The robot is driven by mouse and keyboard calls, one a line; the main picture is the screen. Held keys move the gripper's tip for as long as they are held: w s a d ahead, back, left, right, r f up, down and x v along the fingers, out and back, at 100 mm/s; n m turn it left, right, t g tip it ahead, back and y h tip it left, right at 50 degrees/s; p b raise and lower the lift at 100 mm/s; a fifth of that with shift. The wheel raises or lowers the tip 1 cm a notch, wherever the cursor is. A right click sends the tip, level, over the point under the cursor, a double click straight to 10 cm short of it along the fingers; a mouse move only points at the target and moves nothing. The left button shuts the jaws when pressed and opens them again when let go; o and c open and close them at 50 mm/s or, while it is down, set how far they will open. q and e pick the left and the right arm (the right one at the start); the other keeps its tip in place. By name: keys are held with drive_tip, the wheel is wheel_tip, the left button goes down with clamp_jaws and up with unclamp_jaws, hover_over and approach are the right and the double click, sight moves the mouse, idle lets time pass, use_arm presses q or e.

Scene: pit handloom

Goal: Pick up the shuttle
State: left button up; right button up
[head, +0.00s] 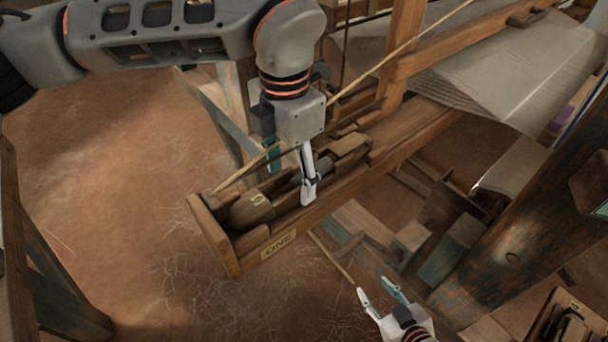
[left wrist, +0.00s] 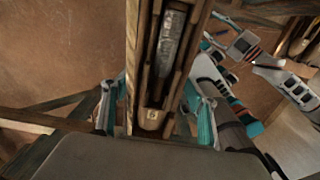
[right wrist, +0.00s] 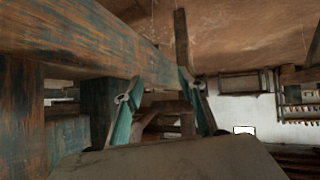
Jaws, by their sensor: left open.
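The shuttle (head: 252,211) is a wooden piece with a grey middle. It lies in the long wooden shuttle box marked ONE (head: 223,248). The left wrist view shows the shuttle (left wrist: 168,52) lengthwise in the trough, with a marked near end. My left gripper (head: 290,184) is open above the box, pointing down. Its fingers appear on either side of the box in the left wrist view, and nothing is between them but the box and shuttle below. Part of the shuttle is hidden behind a finger. My right gripper (head: 376,286) is open and empty, low at the right.
A wooden loom beam and pale cloth (head: 490,75) lie at the upper right. A thick worn post (head: 515,235) stands at the right. A slanted cord runs above the box. Bare earth floor (head: 110,180) is clear at the left.

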use_arm(q)
drive_tip(key=shift+f, duration=0.55)
drive_tip(key=c, duration=1.4)
use_arm(e)
drive_tip(key=shift+s+d+f, duration=0.2)
drive_tip(key=shift+s+f, duration=0.05)
drive_tip(key=shift+f, duration=0.1)
use_arm(q)
drive_tip(key=shift+r, duration=0.15)
drive_tip(key=shift+r, duration=0.25)
wheel_tip(320, 180, up, 19)
drive_tip(key=shift+r+b, duration=0.2)
drive_tip(key=shift+b, duration=0.25)
use_arm(e)
drive_tip(key=shift+w+a+f, duration=0.1)
drive_tip(key=shift+w+a, duration=0.05)
drive_tip(key=shift+a, duration=0.15)
